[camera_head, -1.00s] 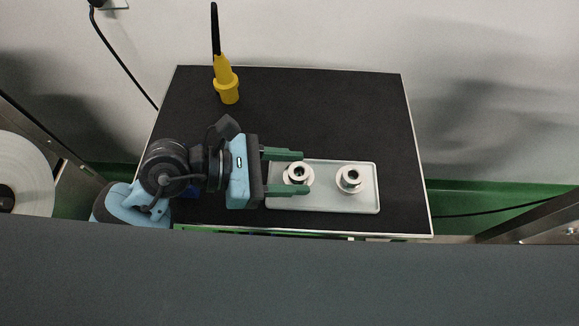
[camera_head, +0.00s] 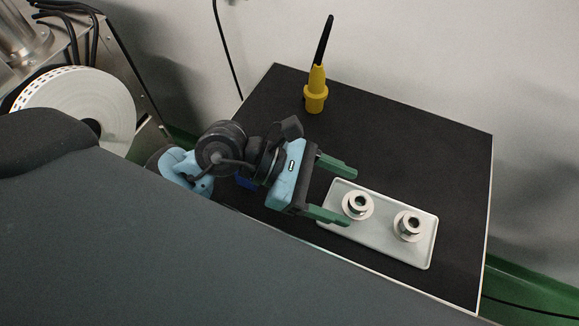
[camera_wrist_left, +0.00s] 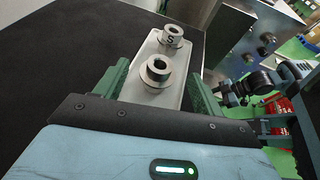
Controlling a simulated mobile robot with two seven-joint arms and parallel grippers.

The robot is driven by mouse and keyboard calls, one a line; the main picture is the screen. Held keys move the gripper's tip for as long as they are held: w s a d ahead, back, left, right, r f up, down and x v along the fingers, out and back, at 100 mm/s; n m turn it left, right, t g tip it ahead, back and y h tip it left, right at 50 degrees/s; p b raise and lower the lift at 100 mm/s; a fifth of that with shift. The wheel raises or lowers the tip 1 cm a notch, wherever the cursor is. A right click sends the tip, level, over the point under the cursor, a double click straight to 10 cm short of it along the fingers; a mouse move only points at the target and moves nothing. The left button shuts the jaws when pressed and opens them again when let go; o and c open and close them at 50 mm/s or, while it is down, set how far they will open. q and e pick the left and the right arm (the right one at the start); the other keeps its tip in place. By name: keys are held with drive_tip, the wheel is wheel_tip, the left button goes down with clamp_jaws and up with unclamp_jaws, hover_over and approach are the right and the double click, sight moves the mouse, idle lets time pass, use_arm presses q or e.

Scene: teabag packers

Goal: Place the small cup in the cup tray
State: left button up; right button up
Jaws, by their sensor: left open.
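The pale cup tray (camera_head: 380,236) lies on the black table top, with two white flanged cups standing upright in it. The left cup (camera_head: 357,204) is beside my left gripper's fingertips; the right cup (camera_head: 408,225) stands apart from it. My left gripper (camera_head: 350,197) is open, its green fingers pointing right over the tray's left end. In the left wrist view the nearer cup (camera_wrist_left: 156,71) is just beyond the finger gap, and the farther cup (camera_wrist_left: 172,37) bears a letter S. Neither cup is gripped.
A yellow holder (camera_head: 316,90) with a black rod stands at the back of the table. The table top behind the tray is clear. A large white reel (camera_head: 75,100) on a machine stands at the left.

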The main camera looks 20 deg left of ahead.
use_arm(q)
drive_tip(key=b+v, duration=0.1)
drive_tip(key=v, duration=0.7)
drive_tip(key=shift+s+a, duration=0.1)
drive_tip(key=shift+a, duration=0.25)
drive_tip(key=shift+s+a+r, duration=0.1)
drive_tip(key=shift+a+r, duration=0.15)
